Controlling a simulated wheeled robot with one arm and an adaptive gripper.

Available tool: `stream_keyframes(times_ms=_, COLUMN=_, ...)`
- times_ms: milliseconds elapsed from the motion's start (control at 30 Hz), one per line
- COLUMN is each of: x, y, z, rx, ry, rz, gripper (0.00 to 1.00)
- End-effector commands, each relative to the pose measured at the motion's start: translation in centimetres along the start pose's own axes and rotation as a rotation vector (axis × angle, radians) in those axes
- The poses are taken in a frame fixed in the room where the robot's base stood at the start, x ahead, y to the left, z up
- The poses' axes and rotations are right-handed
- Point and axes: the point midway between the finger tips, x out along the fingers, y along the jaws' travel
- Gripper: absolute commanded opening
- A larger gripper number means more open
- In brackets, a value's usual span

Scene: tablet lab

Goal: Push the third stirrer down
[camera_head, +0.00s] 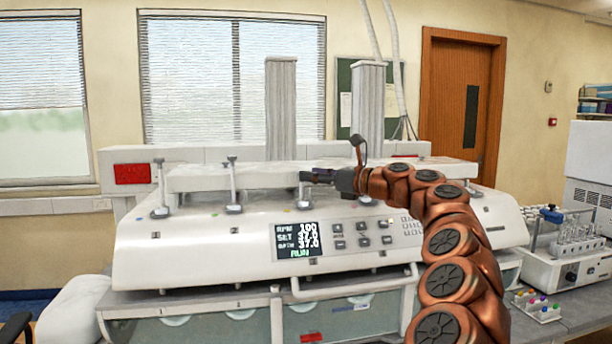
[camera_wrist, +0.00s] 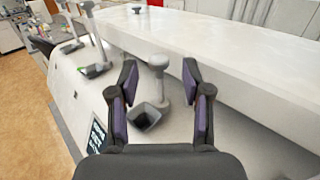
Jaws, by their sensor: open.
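The third stirrer (camera_head: 304,198) is a grey rod with a round cap, on the sloped white top of the tablet machine (camera_head: 200,245). My gripper (camera_head: 310,176) is at its upper part in the head view and hides some of it. In the wrist view my gripper (camera_wrist: 159,72) is open, with dark purple-padded fingers on either side of the stirrer (camera_wrist: 160,84). The stirrer stands upright beside a dark square opening (camera_wrist: 145,117). Whether a finger touches it I cannot tell.
Two other stirrers (camera_head: 160,188) (camera_head: 233,184) stand to the left. Two tall columns (camera_head: 281,110) rise at the back. A lit display (camera_head: 297,241) and buttons are on the front.

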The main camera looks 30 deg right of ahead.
Motion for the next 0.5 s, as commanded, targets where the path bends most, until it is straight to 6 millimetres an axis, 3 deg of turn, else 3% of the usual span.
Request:
stream_keyframes(times_ms=300, x=-6.1, y=-0.1, z=0.1, rx=0.0, ry=-0.003, rz=-0.003, gripper=0.49)
stream_keyframes(times_ms=500, x=-8.6, y=-0.1, z=0.1, rx=-0.001, ry=-0.001, rz=0.001, gripper=0.49)
